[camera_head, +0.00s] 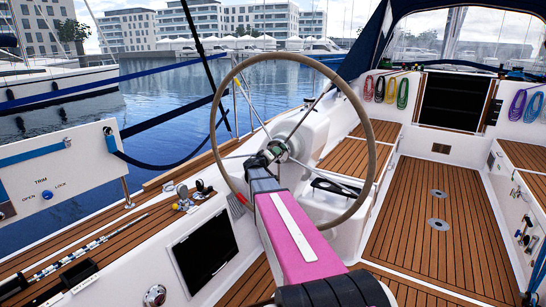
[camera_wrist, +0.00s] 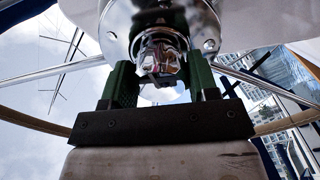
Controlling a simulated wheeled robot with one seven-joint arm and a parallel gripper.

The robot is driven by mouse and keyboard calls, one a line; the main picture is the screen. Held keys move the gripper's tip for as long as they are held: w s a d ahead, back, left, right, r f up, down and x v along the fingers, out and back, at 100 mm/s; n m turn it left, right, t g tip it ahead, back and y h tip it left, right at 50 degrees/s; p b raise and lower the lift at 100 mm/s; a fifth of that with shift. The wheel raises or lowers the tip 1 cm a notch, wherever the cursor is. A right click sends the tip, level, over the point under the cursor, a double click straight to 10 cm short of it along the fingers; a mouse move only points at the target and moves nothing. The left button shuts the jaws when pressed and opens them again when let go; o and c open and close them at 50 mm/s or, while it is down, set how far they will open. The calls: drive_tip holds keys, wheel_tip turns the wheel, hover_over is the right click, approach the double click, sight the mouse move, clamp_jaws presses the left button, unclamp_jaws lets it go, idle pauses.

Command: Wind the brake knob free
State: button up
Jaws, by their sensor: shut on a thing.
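The steering wheel (camera_head: 372,130) has a tan rim and metal spokes meeting at a hub on a white pedestal. My gripper (camera_head: 270,153) reaches the front of this hub, inside the rim. In the wrist view, my gripper (camera_wrist: 161,78) has its two dark green fingers on either side of the shiny chrome brake knob (camera_wrist: 163,54). The fingers are shut on the knob, one on its left and one on its right. The knob sits below a round chrome flange (camera_wrist: 125,20) with screw heads. In the head view my gripper mostly hides the knob.
Wheel spokes and rim surround my arm. A white TRIM panel (camera_head: 60,172) with a blue knob stands at left. A dark screen (camera_head: 204,250) and small deck fittings (camera_head: 187,196) lie left of my arm. The teak cockpit floor (camera_head: 440,215) at right is mostly clear.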

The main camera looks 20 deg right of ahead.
drive_tip(key=n, duration=0.5)
drive_tip(key=shift+n, duration=0.3)
drive_tip(key=n, duration=0.5)
drive_tip(key=shift+n, duration=0.3)
drive_tip(key=n, duration=1.1)
drive_tip(key=o, duration=0.9)
drive_tip(key=shift+a, duration=0.15)
